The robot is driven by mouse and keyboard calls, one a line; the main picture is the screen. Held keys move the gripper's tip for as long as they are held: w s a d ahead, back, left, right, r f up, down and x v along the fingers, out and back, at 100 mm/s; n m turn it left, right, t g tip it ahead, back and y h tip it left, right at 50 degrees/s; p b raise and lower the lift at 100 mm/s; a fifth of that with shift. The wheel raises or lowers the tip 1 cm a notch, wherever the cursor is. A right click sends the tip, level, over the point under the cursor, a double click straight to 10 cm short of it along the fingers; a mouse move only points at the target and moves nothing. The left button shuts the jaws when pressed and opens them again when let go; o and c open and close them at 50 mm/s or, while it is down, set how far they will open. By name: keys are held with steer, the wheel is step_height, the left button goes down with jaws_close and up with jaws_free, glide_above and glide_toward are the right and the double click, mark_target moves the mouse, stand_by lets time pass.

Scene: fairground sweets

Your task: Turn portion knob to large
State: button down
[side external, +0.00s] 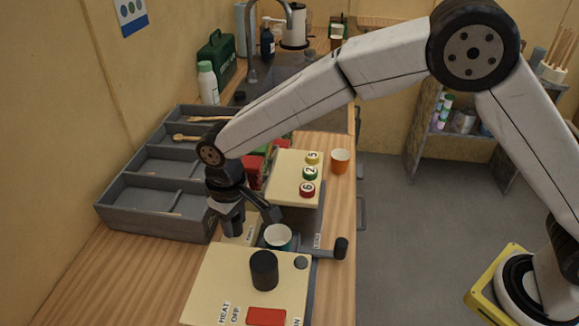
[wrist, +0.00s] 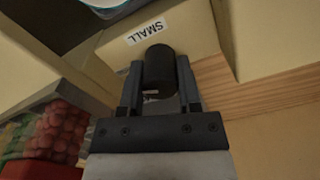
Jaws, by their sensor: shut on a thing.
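The portion knob (wrist: 160,62) is a short black cylinder on a cream panel. A small pale mark shows on it, on the side toward my gripper. A label reading SMALL (wrist: 146,31) is on the panel beyond the knob in the wrist view. My gripper (wrist: 160,84) is shut on the knob, with one finger on each side of it. In the side view my gripper (side external: 250,214) is low over the panel behind the white-and-blue cup, and it hides the knob. No LARGE label can be read.
The cup (side external: 278,238) stands close to my gripper. In front are a larger black knob (side external: 264,270) near HEAT and OFF lettering and a red block (side external: 267,316). A crank handle (side external: 341,248) sticks out right. A grey divided tray (side external: 150,190) lies left.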

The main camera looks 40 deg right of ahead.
steer(key=shift+w, duration=0.1)
stand_by(0.3)
steer(key=shift+c, duration=1.5)
jaws_free()
steer(key=shift+r, duration=3.9)
